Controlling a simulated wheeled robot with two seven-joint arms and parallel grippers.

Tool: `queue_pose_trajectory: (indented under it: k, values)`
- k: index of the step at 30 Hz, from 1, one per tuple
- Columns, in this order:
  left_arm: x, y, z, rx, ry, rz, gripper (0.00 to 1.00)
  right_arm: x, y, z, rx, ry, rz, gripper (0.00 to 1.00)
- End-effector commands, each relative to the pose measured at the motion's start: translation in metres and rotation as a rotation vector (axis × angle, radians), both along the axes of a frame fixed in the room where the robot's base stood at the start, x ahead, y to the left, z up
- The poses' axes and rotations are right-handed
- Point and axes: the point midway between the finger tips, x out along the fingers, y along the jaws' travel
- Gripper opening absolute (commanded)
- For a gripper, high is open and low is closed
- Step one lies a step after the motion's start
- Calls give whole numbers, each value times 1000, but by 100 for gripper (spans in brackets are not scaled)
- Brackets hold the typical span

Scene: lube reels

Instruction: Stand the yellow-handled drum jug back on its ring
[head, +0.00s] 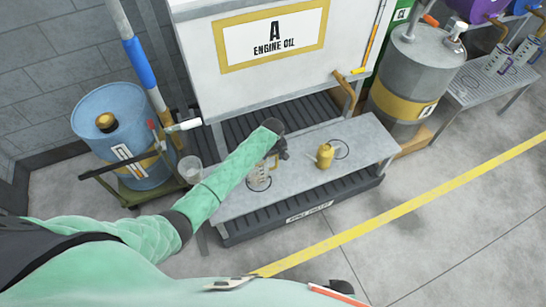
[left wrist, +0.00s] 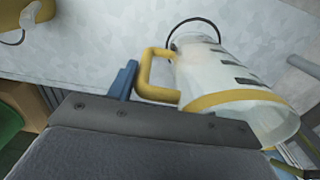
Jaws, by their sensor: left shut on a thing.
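The clear jug (head: 259,174) with dark level marks is over the grey bench (head: 355,142), at the black ring (head: 262,186) drawn there. In the left wrist view the jug (left wrist: 225,75) shows its yellow handle (left wrist: 145,80) and yellow band, with the ring (left wrist: 190,24) curving out past its base. I cannot tell whether the base touches the bench. My left gripper (head: 279,153) is shut on the jug's handle, one blue finger (left wrist: 124,80) showing beside it. The grip itself is partly hidden. My right gripper is not in view.
A small yellow oil can (head: 325,156) stands to the right, beside another ring (head: 341,149). The engine oil tank (head: 225,80) rises behind the bench. A blue drum (head: 105,120) stands left, a grey drum (head: 418,65) right. Floor in front is clear.

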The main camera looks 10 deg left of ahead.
Motion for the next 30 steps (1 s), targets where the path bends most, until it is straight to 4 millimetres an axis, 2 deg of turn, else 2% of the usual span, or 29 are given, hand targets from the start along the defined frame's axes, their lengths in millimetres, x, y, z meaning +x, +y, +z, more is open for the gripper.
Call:
queue_pose_trajectory:
  k: [14, 15, 17, 26, 30]
  values:
    - [0, 0, -9, -1, 1, 0, 8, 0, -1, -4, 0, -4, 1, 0]
    - [0, 0, -8, 0, 0, 0, 58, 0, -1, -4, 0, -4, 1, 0]
    - [0, 0, -8, 0, 0, 0, 70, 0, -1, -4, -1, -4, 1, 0]
    - [0, 0, -8, 0, 0, 0, 72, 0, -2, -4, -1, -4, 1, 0]
    - [0, 0, -1, 0, -1, 0, 72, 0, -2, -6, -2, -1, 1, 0]
